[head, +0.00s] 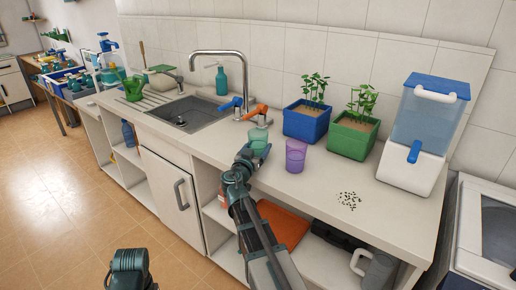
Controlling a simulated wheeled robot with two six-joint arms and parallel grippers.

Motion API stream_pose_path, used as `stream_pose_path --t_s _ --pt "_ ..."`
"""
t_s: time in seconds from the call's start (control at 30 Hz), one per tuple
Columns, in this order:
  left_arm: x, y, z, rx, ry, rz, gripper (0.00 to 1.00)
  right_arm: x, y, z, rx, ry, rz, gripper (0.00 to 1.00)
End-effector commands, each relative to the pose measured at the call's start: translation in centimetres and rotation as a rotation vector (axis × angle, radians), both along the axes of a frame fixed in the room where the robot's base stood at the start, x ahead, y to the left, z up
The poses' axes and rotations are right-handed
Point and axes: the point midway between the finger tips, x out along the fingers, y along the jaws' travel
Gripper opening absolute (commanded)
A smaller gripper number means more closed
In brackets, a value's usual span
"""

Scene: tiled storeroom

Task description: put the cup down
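My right gripper (255,151) reaches over the counter's front edge, left of the purple cup. A pale green see-through cup (258,134) stands upright at its fingertips, and the gripper appears shut on it. The cup's lower part is hidden by the gripper, so I cannot tell whether its base touches the counter. A purple see-through cup (296,156) stands upright on the counter (325,178), apart from the gripper. Part of my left arm shows at the bottom left, but its gripper is not visible.
Orange-handled (257,112) and blue-handled (231,104) taps stand behind the gripper, beside the sink (190,116). Blue (306,124) and green (352,139) planters and a blue-and-white dispenser (413,163) line the back. Counter around the purple cup is clear.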

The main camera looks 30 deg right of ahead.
Motion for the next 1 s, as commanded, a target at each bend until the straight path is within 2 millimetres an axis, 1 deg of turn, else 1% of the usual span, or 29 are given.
stream_pose_path --t_s 0.03,0.1,0.13,0.37,0.47,0.57,0.73,0.9,1.0 --pt "0.0 0.0 0.0 0.0 0.0 0.0 0.5 0.0 0.0 0.0 0.0 0.0 0.0 0.85" --pt "0.0 0.0 0.0 0.0 0.0 0.0 0.5 0.0 0.0 0.0 0.0 0.0 0.0 0.97" --pt "0.0 0.0 0.0 0.0 0.0 0.0 0.5 0.0 0.0 0.0 0.0 0.0 0.0 1.0" --pt "0.0 0.0 0.0 0.0 0.0 0.0 0.5 -0.1 0.1 0.0 0.0 0.0 0.0 1.0" --pt "0.0 0.0 0.0 0.0 0.0 0.0 0.5 -0.6 0.6 0.0 0.0 0.0 0.001 1.0" --pt "0.0 0.0 0.0 0.0 0.0 0.0 0.5 -1.7 1.8 0.0 0.0 0.0 0.003 1.0" --pt "0.0 0.0 0.4 0.0 0.0 0.0 0.5 -4.6 4.3 0.4 0.0 0.0 0.003 1.0" --pt "0.0 0.0 0.3 0.0 0.0 0.0 0.5 -6.7 7.1 0.3 0.0 0.0 0.004 1.0" --pt "0.0 0.0 0.3 0.0 0.0 0.0 0.5 -7.8 8.3 0.3 0.0 0.0 0.003 1.0"
